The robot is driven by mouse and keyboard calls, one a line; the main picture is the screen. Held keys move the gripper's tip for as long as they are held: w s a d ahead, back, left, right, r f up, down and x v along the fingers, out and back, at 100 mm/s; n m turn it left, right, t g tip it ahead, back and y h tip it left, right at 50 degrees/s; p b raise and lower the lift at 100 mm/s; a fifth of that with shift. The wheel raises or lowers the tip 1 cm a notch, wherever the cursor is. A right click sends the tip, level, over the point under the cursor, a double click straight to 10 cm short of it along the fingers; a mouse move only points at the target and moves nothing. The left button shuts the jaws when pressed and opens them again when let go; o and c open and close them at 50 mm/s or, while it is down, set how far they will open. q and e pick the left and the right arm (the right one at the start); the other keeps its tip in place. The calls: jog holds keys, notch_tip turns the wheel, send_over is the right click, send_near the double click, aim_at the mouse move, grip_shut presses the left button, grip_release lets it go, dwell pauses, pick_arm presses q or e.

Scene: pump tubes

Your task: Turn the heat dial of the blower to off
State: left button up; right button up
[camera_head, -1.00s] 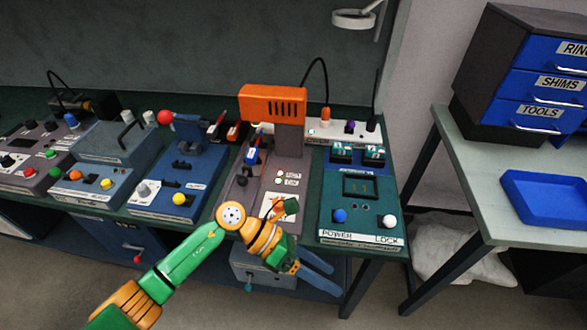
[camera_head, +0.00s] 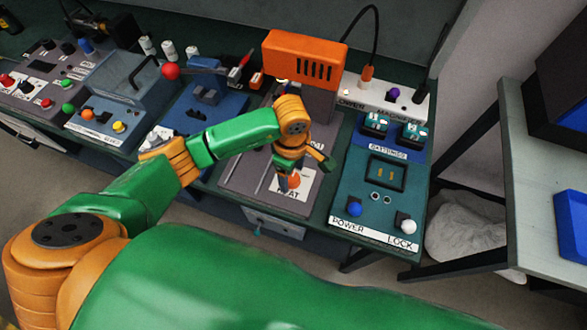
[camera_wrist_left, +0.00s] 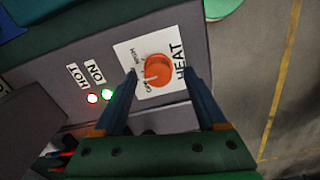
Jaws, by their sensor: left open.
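The blower has an orange head (camera_head: 304,57) on a grey base (camera_head: 243,172). Its orange heat dial (camera_wrist_left: 158,70) sits on a white plate marked HEAT in the left wrist view. The dial also shows below my gripper in the head view (camera_head: 292,181), partly covered. A pale mark on the dial is on its left side in the wrist view; its exact setting is too small to tell. My left gripper (camera_wrist_left: 159,76) is open, with one blue finger on each side of the dial. Contact cannot be told. My right gripper is out of view.
A teal POWER/LOCK box (camera_head: 385,205) stands to the right. A blue device (camera_head: 190,115) stands to the left.

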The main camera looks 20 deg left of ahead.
pick_arm(q)
jog(key=shift+f, duration=0.5)
jog(key=shift+w+f, duration=0.15)
jog(key=shift+f, duration=0.15)
grip_shut()
jog(key=n+b, duration=0.2)
jog(key=n, duration=0.2)
jog(key=shift+n+b, duration=0.6)
jog(key=shift+n, duration=1.8)
jog(key=shift+r, duration=0.1)
